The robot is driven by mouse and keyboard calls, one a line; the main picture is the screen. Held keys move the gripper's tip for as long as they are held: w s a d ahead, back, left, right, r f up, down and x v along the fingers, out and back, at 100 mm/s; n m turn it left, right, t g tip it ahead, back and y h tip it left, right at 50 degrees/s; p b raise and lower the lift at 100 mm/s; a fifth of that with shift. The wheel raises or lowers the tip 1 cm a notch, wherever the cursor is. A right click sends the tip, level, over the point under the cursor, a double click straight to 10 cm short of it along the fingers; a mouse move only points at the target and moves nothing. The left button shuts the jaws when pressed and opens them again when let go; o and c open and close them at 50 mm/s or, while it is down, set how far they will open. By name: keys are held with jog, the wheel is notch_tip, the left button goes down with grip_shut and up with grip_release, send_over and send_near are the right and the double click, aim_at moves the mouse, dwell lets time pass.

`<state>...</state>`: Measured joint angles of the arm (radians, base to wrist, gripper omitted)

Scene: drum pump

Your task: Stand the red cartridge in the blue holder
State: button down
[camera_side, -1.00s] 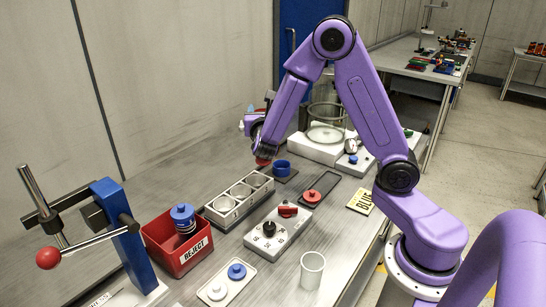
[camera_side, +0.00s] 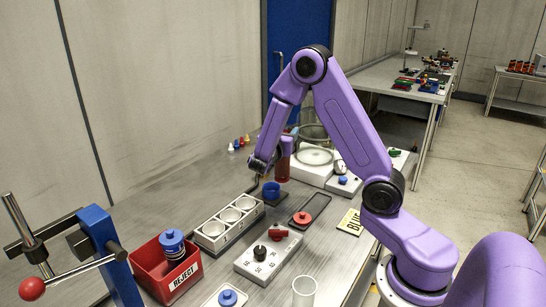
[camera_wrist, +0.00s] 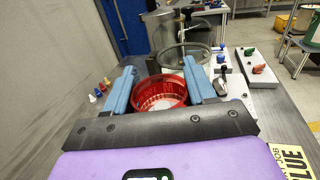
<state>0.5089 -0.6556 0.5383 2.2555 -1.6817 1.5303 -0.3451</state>
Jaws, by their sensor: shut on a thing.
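The red cartridge (camera_side: 284,167) is a dark red cylinder at my gripper (camera_side: 277,160) in the side view, roughly upright. In the wrist view the red cartridge (camera_wrist: 160,104) sits between the two blue fingers of my gripper (camera_wrist: 159,88), its round, open top showing. My gripper is shut on it. The blue holder (camera_side: 271,191) is a short blue cup on a dark base, below and slightly left of the cartridge in the side view. The cartridge looks above it and apart from it. The holder is hidden in the wrist view.
A white block with several round wells (camera_side: 227,224) stands in front of the holder. A dark tray with a red knobbed part (camera_side: 302,217) lies to the right. A glass vessel on a white base (camera_side: 315,156) stands close behind the cartridge. Small coloured pegs (camera_side: 239,143) stand at the back left.

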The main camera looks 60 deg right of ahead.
jog(key=w+d+f, duration=0.2)
jog(key=w+f, duration=0.4)
jog(key=f, duration=0.3)
jog(key=shift+d+f, duration=0.35)
jog(key=shift+d, duration=0.05)
jog(key=shift+f, duration=0.2)
jog(key=shift+c, duration=1.9)
grip_release()
